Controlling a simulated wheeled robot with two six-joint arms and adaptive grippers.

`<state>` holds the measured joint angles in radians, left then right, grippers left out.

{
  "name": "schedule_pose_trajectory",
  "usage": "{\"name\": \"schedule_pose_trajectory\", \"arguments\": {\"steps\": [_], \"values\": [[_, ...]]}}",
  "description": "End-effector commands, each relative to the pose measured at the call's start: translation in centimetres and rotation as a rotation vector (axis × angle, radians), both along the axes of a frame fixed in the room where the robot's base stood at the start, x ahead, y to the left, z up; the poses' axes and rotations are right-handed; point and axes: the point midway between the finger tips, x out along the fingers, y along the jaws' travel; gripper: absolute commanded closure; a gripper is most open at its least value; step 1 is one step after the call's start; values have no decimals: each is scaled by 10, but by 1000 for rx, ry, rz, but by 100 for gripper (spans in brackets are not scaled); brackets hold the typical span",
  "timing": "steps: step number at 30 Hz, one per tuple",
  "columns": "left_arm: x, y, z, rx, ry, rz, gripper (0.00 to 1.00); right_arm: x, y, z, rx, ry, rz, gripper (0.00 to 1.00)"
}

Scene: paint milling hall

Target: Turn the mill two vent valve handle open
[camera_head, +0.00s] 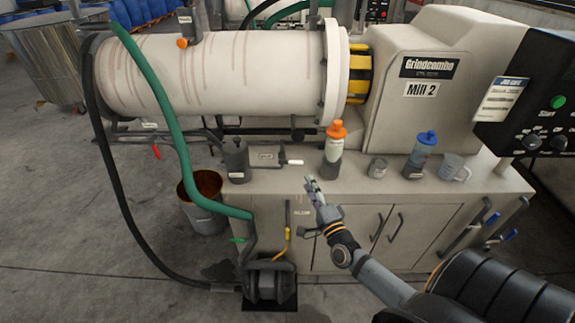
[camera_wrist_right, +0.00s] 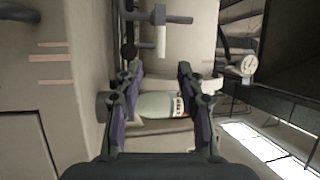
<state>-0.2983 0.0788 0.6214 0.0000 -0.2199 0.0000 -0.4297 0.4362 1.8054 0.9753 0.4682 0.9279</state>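The mill two body (camera_head: 425,85) carries its "Mill 2" label at the back right, with the long pale drum (camera_head: 230,75) to its left. A lever with a white handle (camera_head: 292,162) lies sideways at the bench's back, beside a small plate; I cannot read whether it is the vent valve. In the right wrist view a white sleeve (camera_wrist_right: 161,42) hangs from a dark fitting, beyond the fingers. My right gripper (camera_head: 313,188) is near the bench's front edge, below and right of the white handle, apart from it. In the wrist view its fingers (camera_wrist_right: 160,85) are spread and look empty.
An orange-capped bottle (camera_head: 334,150) stands on the bench close behind the gripper. A small cup (camera_head: 377,167), a blue-capped bottle (camera_head: 422,155) and a clear jug (camera_head: 455,168) stand to the right. A green hose (camera_head: 160,95) crosses at left, above a bucket (camera_head: 205,212).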

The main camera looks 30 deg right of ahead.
Motion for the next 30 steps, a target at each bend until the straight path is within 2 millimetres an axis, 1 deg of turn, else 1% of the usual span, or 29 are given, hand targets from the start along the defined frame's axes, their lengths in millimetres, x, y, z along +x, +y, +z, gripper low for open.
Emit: {"name": "schedule_pose_trajectory", "arguments": {"steps": [2,5,9,12,15,19,26,29,30], "values": [[-1,-9,0,-11,1,4,60,10,-2,3,0,-3,-2,62],[-2,-12,1,-14,3,5,60,30,-4,7,0,-4,-2,62],[-3,-2,0,-3,4,1,60,60,-9,12,-2,-3,-1,62],[-3,5,0,5,4,-2,60,78,-12,14,0,-1,-1,62],[-3,7,-1,8,4,-3,60,90,-14,16,-3,0,-2,62],[-3,6,-1,7,4,-2,60,98,-14,17,-3,2,-1,62],[-3,0,-2,1,4,0,60,99,-15,17,-3,3,0,62],[-3,-1,-2,-2,4,1,60,98,-15,17,-3,3,0,72],[-3,-2,-2,-2,4,1,60,98,-15,17,-4,3,0,78]]}}
